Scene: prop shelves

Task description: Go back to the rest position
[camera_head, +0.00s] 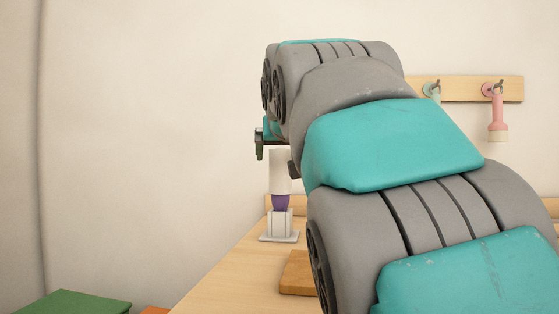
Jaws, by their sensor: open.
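My gripper (275,156) is at the far end of my arm, mostly hidden behind it. One dark finger shows left of the top of a white and purple torch-like object, and a dark bit shows to its right. The jaws are open, and whether they touch the object cannot be told. The white and purple object (280,172) stands upright in a small pale holder (280,225) on the wooden table. My grey and teal arm fills the middle and right of the view.
A wooden rack (460,88) on the wall carries a pink torch-like object (497,115) and a pale green one (432,91) on hooks. A brown wooden block (298,275) lies on the table (225,285). A green box (75,303) is at the lower left.

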